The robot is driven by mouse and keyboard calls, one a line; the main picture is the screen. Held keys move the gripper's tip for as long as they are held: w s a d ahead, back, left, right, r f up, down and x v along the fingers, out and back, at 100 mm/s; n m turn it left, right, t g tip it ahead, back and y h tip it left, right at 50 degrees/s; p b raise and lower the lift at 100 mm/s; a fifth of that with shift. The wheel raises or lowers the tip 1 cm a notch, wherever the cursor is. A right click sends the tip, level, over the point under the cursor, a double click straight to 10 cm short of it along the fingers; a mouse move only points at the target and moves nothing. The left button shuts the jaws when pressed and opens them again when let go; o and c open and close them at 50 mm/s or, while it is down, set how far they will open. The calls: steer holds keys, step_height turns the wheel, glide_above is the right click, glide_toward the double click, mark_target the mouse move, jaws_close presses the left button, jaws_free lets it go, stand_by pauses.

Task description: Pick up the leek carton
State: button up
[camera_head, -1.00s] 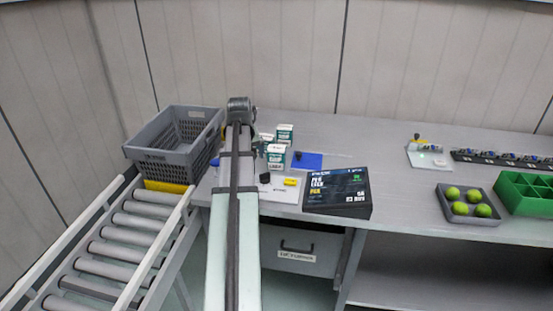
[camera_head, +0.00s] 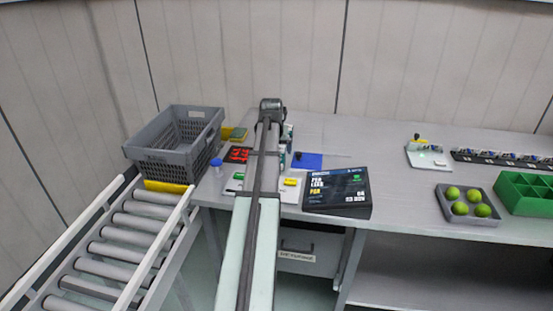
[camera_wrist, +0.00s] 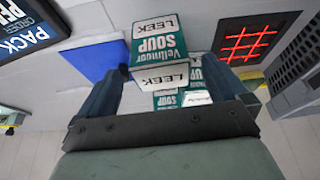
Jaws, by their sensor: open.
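A leek carton (camera_wrist: 158,48), green and white with "LEEK" and "Vellmoor SOUP" lettering, shows upside down at the top middle of the wrist view. My gripper (camera_wrist: 164,68) is open, with one dark finger to each side of the carton's lower end in the picture. I cannot tell whether the fingers touch it. More green-and-white carton faces (camera_wrist: 168,101) show below it, between the fingers. In the head view my arm hides most of the cartons; only a sliver of one (camera_head: 283,157) shows to its right.
A black box (camera_head: 337,190) and a blue sheet (camera_head: 308,161) lie right of my arm. A red-grid panel (camera_head: 238,154), a blue-capped item (camera_head: 216,165) and a grey crate (camera_head: 172,158) are to its left. Green balls in a tray (camera_head: 469,218) stand farther right.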

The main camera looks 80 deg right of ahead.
steer(key=shift+x, duration=3.2)
steer(key=shift+d+r, duration=0.1)
steer(key=c, duration=1.2)
